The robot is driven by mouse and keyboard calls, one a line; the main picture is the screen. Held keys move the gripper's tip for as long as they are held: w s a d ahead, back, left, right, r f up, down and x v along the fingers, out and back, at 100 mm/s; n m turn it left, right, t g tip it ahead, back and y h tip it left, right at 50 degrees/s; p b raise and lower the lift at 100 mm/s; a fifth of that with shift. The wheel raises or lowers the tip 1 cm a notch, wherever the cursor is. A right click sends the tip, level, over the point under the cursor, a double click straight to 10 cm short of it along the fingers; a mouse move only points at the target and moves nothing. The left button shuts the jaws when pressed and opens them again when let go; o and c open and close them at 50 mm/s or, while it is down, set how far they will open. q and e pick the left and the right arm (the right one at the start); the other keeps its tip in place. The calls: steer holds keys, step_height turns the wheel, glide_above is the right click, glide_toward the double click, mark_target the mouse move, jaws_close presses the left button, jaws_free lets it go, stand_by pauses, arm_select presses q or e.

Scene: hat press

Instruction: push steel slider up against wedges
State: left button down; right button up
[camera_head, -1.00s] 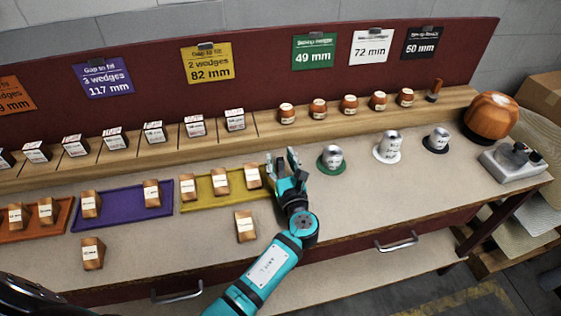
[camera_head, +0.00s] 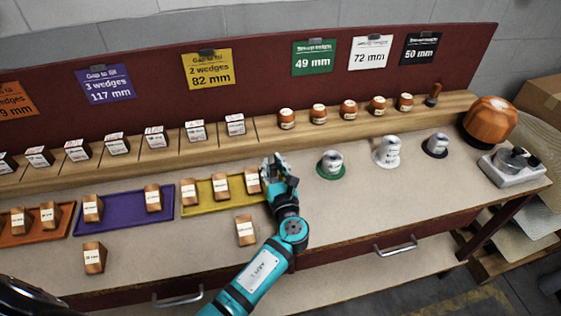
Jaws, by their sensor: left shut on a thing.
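The yellow tray (camera_head: 205,207) holds a row of wooden wedge blocks with white labels: the left one (camera_head: 189,191), the middle one (camera_head: 222,184) and the right one (camera_head: 252,181). My left gripper (camera_head: 279,172) is at the right end of this tray, just right of the right block. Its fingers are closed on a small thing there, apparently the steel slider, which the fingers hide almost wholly. I cannot tell whether it touches the right block. My right gripper is out of view.
A loose wooden block (camera_head: 245,231) stands in front of the yellow tray. The purple tray (camera_head: 123,207) and orange tray (camera_head: 35,236) lie to the left. The green-based weight (camera_head: 331,164) stands close right of my gripper.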

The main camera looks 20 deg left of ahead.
arm_select(q)
steer(key=s+a, duration=0.1)
steer(key=a+p, duration=0.1)
steer(key=shift+s+a, duration=0.3)
steer(key=shift+s, duration=0.05)
steer(key=c, duration=1.2)
jaws_free()
steer(key=v, duration=1.2)
